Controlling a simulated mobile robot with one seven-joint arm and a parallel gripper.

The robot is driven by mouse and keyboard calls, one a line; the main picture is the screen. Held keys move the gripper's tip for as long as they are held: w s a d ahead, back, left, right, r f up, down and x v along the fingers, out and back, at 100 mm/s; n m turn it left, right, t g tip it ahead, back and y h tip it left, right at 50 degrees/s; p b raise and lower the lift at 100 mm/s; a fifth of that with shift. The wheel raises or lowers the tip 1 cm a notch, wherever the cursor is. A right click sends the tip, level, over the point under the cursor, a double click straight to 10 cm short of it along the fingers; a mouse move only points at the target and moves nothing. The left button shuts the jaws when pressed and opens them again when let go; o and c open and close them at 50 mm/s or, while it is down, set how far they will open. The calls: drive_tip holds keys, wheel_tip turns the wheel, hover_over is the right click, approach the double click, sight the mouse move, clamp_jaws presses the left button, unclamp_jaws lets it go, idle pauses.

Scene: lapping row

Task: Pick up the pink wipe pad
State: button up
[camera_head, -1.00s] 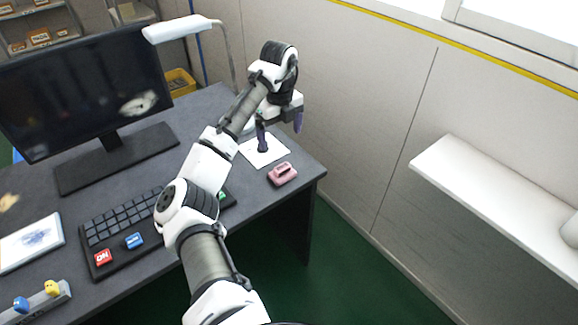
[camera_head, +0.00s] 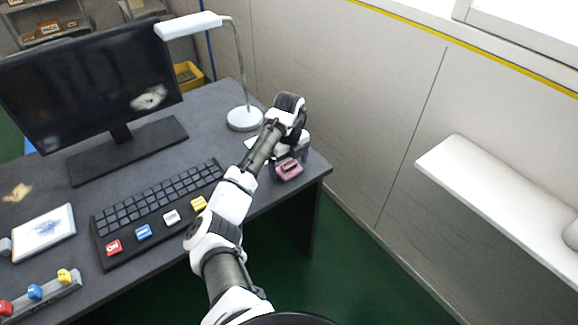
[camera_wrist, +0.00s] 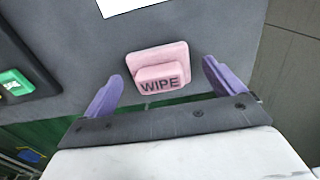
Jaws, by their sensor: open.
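The pink wipe pad (camera_head: 289,169) lies on the dark desk near its right front corner. In the wrist view the pad (camera_wrist: 158,68) shows a raised grip block marked WIPE, and it sits ahead of and between the two purple fingers. My gripper (camera_wrist: 160,88) is open, with a finger to each side of the pad and gaps between them. In the head view my gripper (camera_head: 288,164) is low over the desk at the pad, and its wrist hides part of the white sheet behind.
A desk lamp (camera_head: 244,119) stands behind my gripper. A keyboard (camera_head: 158,201) with coloured keys and a monitor (camera_head: 90,85) are to the left. The desk's front edge is close to the pad. A white shelf (camera_head: 500,190) juts from the wall at right.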

sight(289, 163)
drive_tip(key=shift+f, duration=0.2)
drive_tip(key=c, duration=1.1)
drive_tip(key=shift+o, duration=0.2)
drive_tip(key=shift+r, duration=0.1)
wheel_tip(289, 163, up, 20)
drive_tip(key=b, duration=0.1)
